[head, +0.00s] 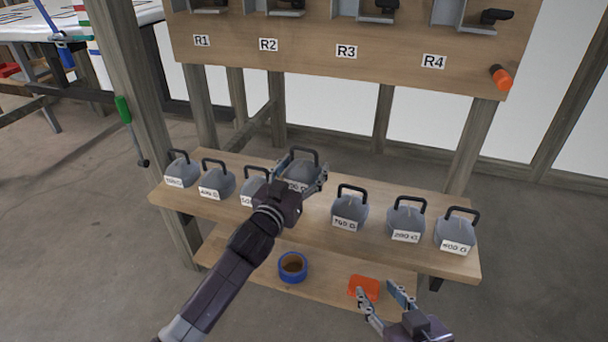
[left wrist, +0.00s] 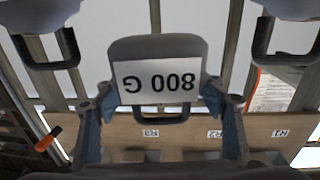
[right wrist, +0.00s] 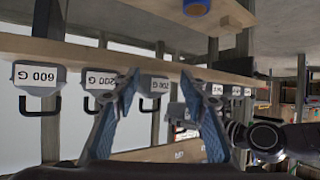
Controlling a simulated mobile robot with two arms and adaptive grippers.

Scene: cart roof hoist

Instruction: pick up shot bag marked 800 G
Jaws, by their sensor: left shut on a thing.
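The shot bag marked 800 G (head: 299,172) is a grey bag with a black handle and a white label, in the middle of the row on the wooden shelf (head: 330,235). My left gripper (head: 301,180) is shut on it, one finger at each side. In the left wrist view the bag (left wrist: 157,47) shows its 800 G label upside down between the fingers. I cannot tell whether its base touches the shelf. My right gripper (head: 379,290) is open and empty in front of the shelf, near the orange object.
Similar grey bags stand on both sides, including the 200 G bag (head: 406,219) and the 600 G bag (head: 456,232). A blue tape roll (head: 293,267) and an orange object (head: 365,287) lie on the lower shelf. A board marked R1 to R4 (head: 300,57) hangs above.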

